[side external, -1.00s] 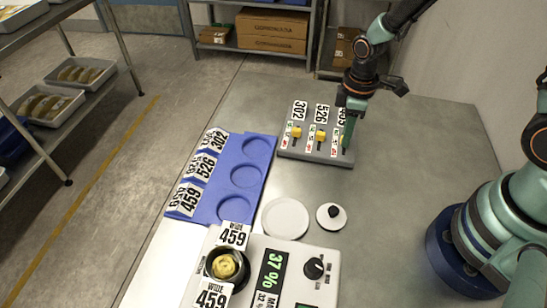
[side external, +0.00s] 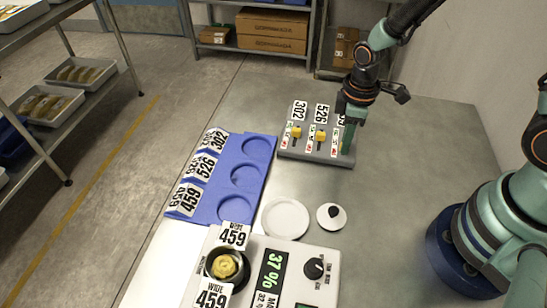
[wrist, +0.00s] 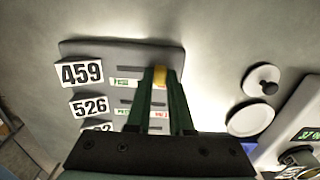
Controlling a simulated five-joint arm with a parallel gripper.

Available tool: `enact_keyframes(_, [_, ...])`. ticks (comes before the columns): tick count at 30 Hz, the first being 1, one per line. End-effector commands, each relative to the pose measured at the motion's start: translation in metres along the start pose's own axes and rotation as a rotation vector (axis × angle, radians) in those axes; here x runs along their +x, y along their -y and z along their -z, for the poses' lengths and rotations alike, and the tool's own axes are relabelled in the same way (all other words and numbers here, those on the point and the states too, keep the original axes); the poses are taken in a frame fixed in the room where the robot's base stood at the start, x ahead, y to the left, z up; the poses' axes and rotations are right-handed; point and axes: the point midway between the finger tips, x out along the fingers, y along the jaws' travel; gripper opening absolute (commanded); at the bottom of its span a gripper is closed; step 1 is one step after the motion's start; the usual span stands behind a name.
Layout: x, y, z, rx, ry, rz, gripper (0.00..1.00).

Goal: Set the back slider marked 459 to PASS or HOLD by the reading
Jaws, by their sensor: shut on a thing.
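The grey slider panel (side external: 300,152) has rows marked 302, 526 and 459, each with a green label at its far end and a red one at its near end. My gripper (wrist: 160,88) is shut on the yellow knob (wrist: 160,76) of the 459 slider, by the red-label end of its slot in the wrist view. In the side view my gripper (side external: 348,148) hides this knob and part of the 459 card. The display (side external: 270,269) reads 37 %. A partly cut-off sign (side external: 266,299) beside it shows "MA" and 32 %.
The blue tray (side external: 211,208) with round recesses lies left of the panel. A white disc (side external: 286,218) and a small black-knobbed white lid (side external: 331,216) lie in front. The table's right side is clear.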

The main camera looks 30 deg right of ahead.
Motion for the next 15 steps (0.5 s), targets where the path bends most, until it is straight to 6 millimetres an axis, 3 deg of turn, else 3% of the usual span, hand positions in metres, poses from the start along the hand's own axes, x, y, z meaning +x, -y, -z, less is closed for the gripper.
enact_keyframes(3, [0.0002, 0.0057, -0.0007, -0.011, 0.011, 0.008, 0.0])
enact_keyframes(4, [0.0002, 0.0059, -0.0007, -0.012, 0.011, 0.008, 0.24])
enact_keyframes(6, [0.0003, 0.006, -0.0008, -0.012, 0.012, 0.009, 0.5])
enact_keyframes(15, [0.0002, 0.0041, -0.0004, -0.009, 0.008, 0.006, 0.5])
